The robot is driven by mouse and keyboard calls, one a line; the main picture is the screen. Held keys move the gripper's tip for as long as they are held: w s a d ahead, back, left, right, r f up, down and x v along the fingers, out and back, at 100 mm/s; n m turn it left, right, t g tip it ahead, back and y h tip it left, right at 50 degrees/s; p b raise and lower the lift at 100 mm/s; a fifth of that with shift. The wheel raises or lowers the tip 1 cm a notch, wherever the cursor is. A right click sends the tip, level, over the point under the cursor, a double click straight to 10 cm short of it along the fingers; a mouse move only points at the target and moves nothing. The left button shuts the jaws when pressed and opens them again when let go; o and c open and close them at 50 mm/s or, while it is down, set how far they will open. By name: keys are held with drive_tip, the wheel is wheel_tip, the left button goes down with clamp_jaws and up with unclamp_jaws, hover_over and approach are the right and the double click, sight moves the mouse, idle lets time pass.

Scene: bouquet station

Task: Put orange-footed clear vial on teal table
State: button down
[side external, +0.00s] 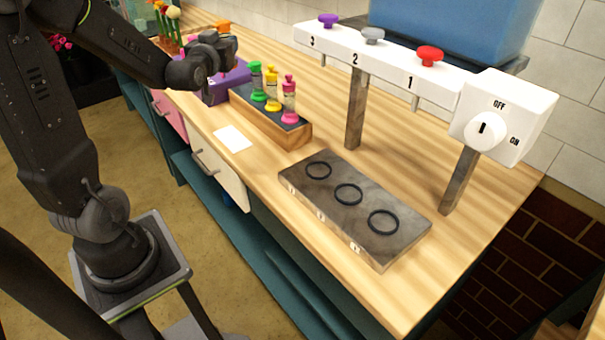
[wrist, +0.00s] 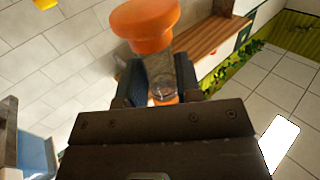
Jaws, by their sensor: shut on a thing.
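The orange-footed clear vial (wrist: 143,25) is between the two dark fingers of my gripper (wrist: 158,68) in the wrist view. Its wide orange end faces the top of that view, its clear body runs between the fingers, and more orange shows at the lower end. In the side view my gripper (side external: 228,46) is above the far part of the wooden counter, with an orange end of the vial (side external: 223,26) showing above it. My gripper is shut on the vial. I cannot pick out a separate teal table; teal shelving (side external: 215,195) shows under the counter.
A wooden rack (side external: 285,132) holds several coloured vials, beside a purple box (side external: 225,85). A grey slab (side external: 375,240) with three black rings lies under a white dispenser (side external: 385,58). Flowers (side external: 165,20) stand at the far end.

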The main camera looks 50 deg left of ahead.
drive_tip(key=w+d+f+m+t+h, duration=0.1)
drive_tip(key=w+d+f+m+h, duration=0.1)
drive_tip(key=d+f+m+h, duration=0.35)
drive_tip(key=w+d+f+m+t+h, duration=0.1)
drive_tip(key=w+d+f+m+h, duration=0.15)
drive_tip(key=d+h, duration=0.55)
drive_tip(key=w+d+f+m+t+h, duration=0.1)
drive_tip(key=w+d+f+m+h, duration=0.2)
drive_tip(key=d, duration=0.7)
drive_tip(key=s+a+r+n+t+y, duration=0.1)
drive_tip(key=s+a+r+n+y, duration=0.15)
drive_tip(key=a+r+y, duration=0.55)
drive_tip(key=s+a+n+g+y, duration=0.1)
drive_tip(key=s+a+n+y, duration=0.2)
drive_tip(key=a, duration=1.2)
drive_tip(key=s+a+r+n+g+y, duration=0.1)
drive_tip(key=s+a+n+y, duration=0.2)
drive_tip(key=a, duration=1.3)
drive_tip(key=shift+s+a+n, duration=0.15)
drive_tip(key=shift+s+n, duration=0.2)
drive_tip(key=shift+s, duration=0.15)
drive_tip(key=shift+r, duration=0.1)
drive_tip(key=shift+w+d+f, duration=0.75)
drive_tip(key=shift+w+f, duration=1)
drive_tip(key=shift+w, duration=0.05)
drive_tip(key=shift+w+d+f, duration=0.7)
drive_tip(key=shift+w+f, duration=1.1)
drive_tip(key=shift+w+d+f, duration=0.75)
drive_tip(key=shift+w+f, duration=1)
drive_tip(key=shift+w, duration=0.05)
